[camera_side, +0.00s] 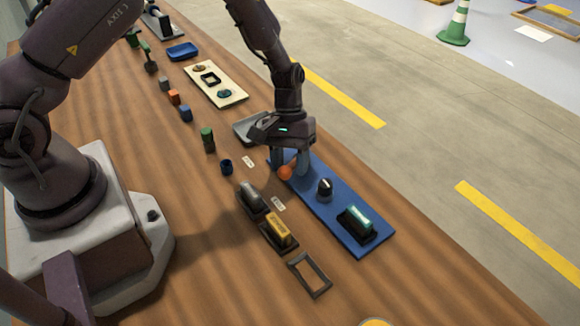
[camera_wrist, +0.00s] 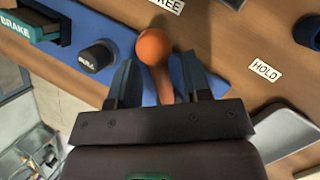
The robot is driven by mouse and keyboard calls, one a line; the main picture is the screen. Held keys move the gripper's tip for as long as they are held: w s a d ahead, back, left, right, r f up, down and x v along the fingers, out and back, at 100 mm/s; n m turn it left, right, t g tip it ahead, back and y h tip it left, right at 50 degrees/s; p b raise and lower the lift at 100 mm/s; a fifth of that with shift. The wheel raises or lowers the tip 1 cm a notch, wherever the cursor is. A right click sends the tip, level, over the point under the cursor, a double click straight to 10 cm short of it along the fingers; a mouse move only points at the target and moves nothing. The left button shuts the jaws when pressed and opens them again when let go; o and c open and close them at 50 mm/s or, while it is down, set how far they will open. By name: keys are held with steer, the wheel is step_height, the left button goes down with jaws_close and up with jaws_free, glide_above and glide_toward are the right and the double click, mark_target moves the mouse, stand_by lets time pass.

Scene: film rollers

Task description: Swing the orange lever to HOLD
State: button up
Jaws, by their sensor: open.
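The orange lever has a round orange knob (camera_side: 285,173) on a short stem, at the left end of the blue panel (camera_side: 327,225). In the wrist view the knob (camera_wrist: 154,47) and stem show between my two fingers. My gripper (camera_side: 290,168) is open and low over the panel, one finger on each side of the lever; I cannot tell whether either finger touches it. The white HOLD label (camera_wrist: 265,69) lies on the wood to the right in the wrist view. The FREE label (camera_wrist: 167,5) is partly cut off at the top edge.
On the panel are a black knob (camera_side: 324,188) and a teal BRAKE piece (camera_side: 357,219). A grey tray (camera_side: 243,130) lies close behind my gripper. Grey and yellow blocks (camera_side: 278,232) in dark holders and an empty frame (camera_side: 310,274) sit in front. A dark blue cup (camera_side: 226,167) stands left.

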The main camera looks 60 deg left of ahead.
steer(key=shift+s+d+f, duration=0.2)
steer(key=shift+d+f, duration=0.05)
steer(key=shift+f, duration=0.4)
jaws_close()
